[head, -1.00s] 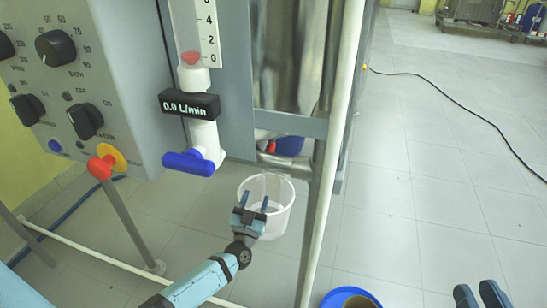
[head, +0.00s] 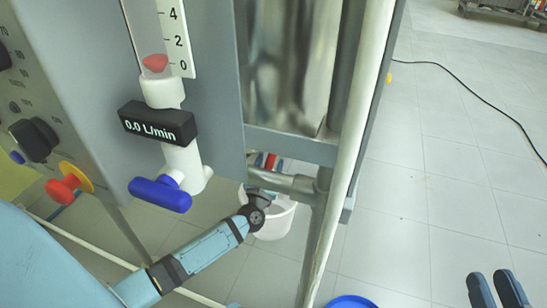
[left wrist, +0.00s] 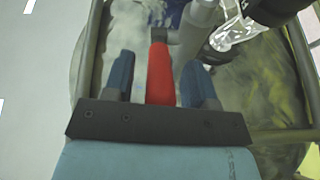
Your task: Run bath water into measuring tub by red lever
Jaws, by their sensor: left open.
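The red lever (left wrist: 160,72) stands between the two blue fingers of my left gripper (left wrist: 161,80) in the left wrist view, with narrow gaps on both sides. The gripper is open around it. In the head view, the red lever (head: 270,161) shows as a small red patch between the fingertips of my left gripper (head: 266,163), beside a metal pipe. The measuring tub (head: 278,224), a whitish bucket, stands on the floor below, partly hidden by my left wrist. My right gripper (head: 497,290) shows two separate blue fingers at the bottom right, open and empty.
A blue-handled valve (head: 160,194) under a flow meter reading 0.0 L/min (head: 157,122) hangs left of the lever. A white post (head: 350,160) stands close on the right. A red knob (head: 62,190) is at the left. The tiled floor at right is mostly free.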

